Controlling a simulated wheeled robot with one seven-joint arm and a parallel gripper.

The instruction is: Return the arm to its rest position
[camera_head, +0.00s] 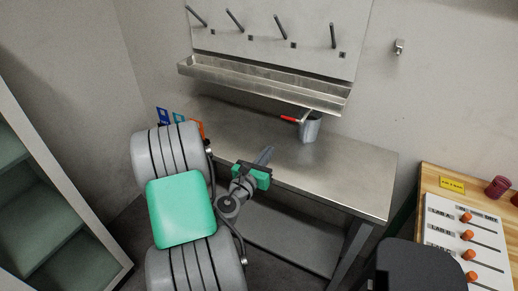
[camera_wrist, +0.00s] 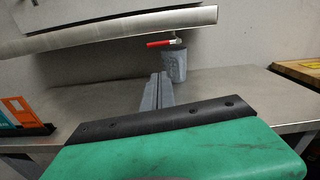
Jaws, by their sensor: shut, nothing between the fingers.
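My gripper (camera_head: 265,156) is held over the front edge of the steel table (camera_head: 352,180), at the end of my grey and green arm. Its fingers are together with nothing between them. In the wrist view my gripper (camera_wrist: 158,92) points toward a grey cup (camera_wrist: 174,66) further back on the table, apart from it. The cup (camera_head: 311,128) holds a tool with a red handle (camera_head: 289,119) that leans out to the left. My arm hides part of the table's left side.
A steel trough (camera_head: 262,85) hangs below a wall panel with pegs (camera_head: 280,30). Blue and orange items (camera_head: 163,115) stand at the table's left. A wooden bench (camera_head: 440,180) with a white board with orange knobs (camera_head: 464,240) is on the right. An open-shelved cabinet (camera_head: 45,215) stands at left.

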